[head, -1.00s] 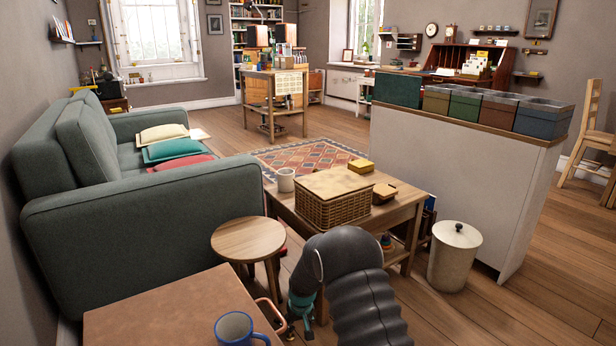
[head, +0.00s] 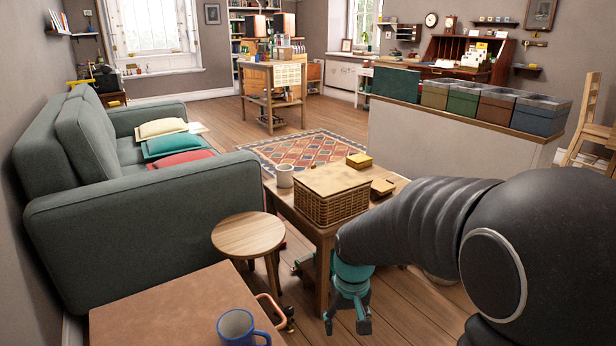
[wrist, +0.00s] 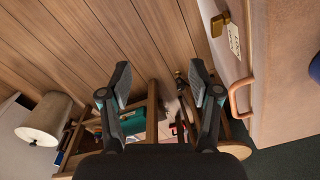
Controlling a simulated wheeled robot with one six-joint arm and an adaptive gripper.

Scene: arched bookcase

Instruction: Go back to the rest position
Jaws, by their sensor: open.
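My gripper (head: 346,322) hangs from my dark arm in the lower middle of the head view, fingers pointing down. It is to the right of the brown-topped cabinet and in front of the coffee table. In the wrist view my gripper (wrist: 159,72) has its two fingers spread wide, with nothing between them but the wooden floor behind. My arm reaches in from the right edge and hides part of the coffee table and the low white partition.
A brown-topped cabinet (head: 160,310) with a copper handle (wrist: 238,98) and a blue mug (head: 236,325) stands close at left. A round stool (head: 248,235) and a coffee table (head: 284,207) with a wicker basket (head: 330,205) are near. A lidded bin (wrist: 45,118) shows in the wrist view.

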